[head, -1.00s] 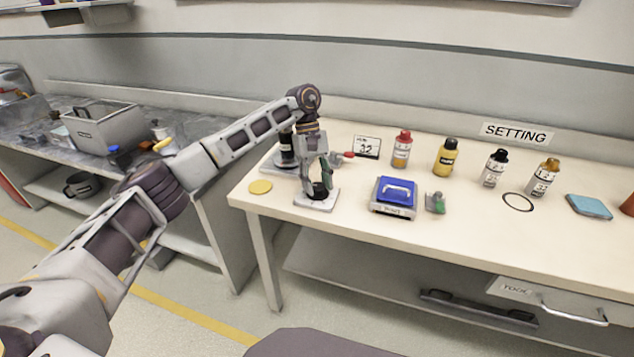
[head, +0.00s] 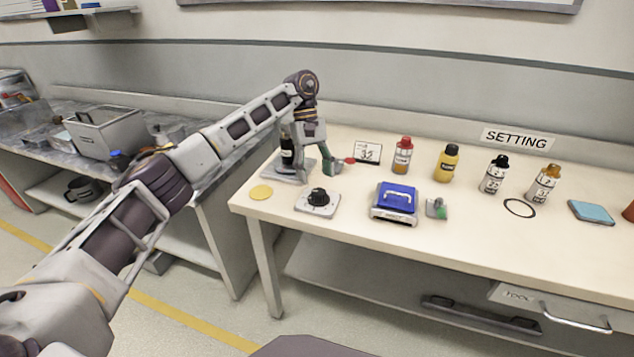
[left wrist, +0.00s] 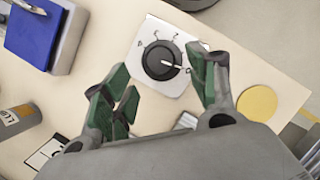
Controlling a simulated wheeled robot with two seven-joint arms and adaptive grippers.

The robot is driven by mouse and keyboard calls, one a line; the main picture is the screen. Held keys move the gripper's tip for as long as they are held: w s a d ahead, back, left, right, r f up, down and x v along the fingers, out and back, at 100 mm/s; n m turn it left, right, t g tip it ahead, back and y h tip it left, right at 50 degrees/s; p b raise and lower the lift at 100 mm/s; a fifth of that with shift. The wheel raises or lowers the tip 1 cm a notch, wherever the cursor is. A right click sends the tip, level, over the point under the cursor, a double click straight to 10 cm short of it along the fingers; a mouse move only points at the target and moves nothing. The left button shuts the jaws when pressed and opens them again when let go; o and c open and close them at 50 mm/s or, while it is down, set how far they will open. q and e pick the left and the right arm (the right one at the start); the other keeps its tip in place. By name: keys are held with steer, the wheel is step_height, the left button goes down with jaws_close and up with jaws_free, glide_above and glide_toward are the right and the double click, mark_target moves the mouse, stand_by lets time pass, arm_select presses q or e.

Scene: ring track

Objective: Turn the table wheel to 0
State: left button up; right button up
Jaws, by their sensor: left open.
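The table wheel is a black knob (head: 318,197) on a white square plate (head: 331,208) near the table's left front. In the left wrist view the knob (left wrist: 159,61) shows a white pointer line aimed to the right. Small figures ring it on the plate, too small to read surely. My left gripper (head: 331,165) is open and empty, behind and above the knob, not touching it. In the left wrist view its green fingertips (left wrist: 165,85) are spread wide, with the knob beyond the gap. My right gripper is not in view.
A yellow disc (head: 261,192) lies left of the plate. A blue-topped box (head: 395,200) stands to its right, beside a small grey-green part (head: 437,208).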

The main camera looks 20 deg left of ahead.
arm_select(q)
steer(key=v, duration=0.7)
stand_by(0.7)
